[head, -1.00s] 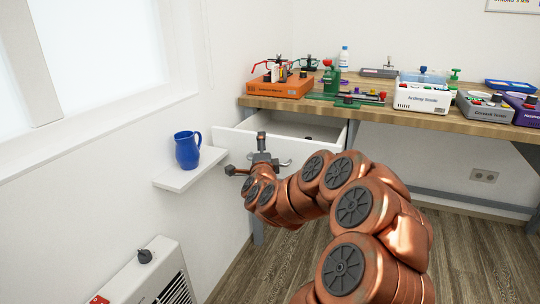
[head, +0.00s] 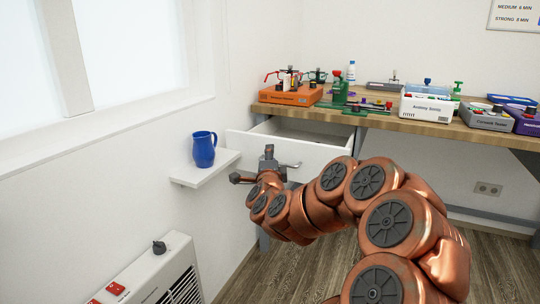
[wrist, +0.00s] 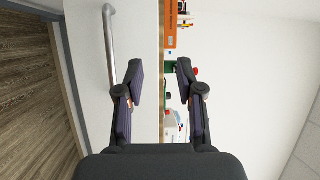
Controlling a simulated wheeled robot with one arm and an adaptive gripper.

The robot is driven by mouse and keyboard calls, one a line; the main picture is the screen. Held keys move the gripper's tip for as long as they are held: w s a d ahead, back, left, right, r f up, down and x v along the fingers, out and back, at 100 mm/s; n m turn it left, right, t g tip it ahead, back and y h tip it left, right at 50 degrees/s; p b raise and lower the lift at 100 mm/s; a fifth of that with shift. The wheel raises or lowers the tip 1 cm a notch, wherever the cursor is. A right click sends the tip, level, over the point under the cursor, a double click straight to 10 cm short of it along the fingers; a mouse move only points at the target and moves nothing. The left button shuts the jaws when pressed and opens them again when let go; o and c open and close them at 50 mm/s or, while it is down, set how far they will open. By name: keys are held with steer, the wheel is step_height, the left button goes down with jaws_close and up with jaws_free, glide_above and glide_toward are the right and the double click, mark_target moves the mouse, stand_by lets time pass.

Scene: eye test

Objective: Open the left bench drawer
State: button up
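The left bench drawer (head: 325,154) is white and stands pulled out from under the wooden bench top, its inside visible from above with something small and dark in it. Its curved metal handle (head: 293,165) is on the front panel. My gripper (head: 255,166) is in front of the drawer front, just left of the handle in the head view. In the wrist view my gripper (wrist: 160,78) is open, with nothing between its fingers. The handle (wrist: 109,45) shows there to the left of the left finger, outside the gap; its lower end is close to that finger.
The bench top (head: 390,122) carries an orange box (head: 291,96), a white box (head: 427,107) and several other devices. A blue mug (head: 204,150) stands on a small wall shelf (head: 205,170) left of my gripper. A white heater (head: 158,275) is at the lower left.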

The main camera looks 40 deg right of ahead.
steer(key=shift+b+v, duration=2.05)
steer(key=shift+v, duration=0.35)
steer(key=shift+w+a+f, duration=0.1)
steer(key=shift+w+a, duration=0.05)
steer(key=shift+a, duration=0.05)
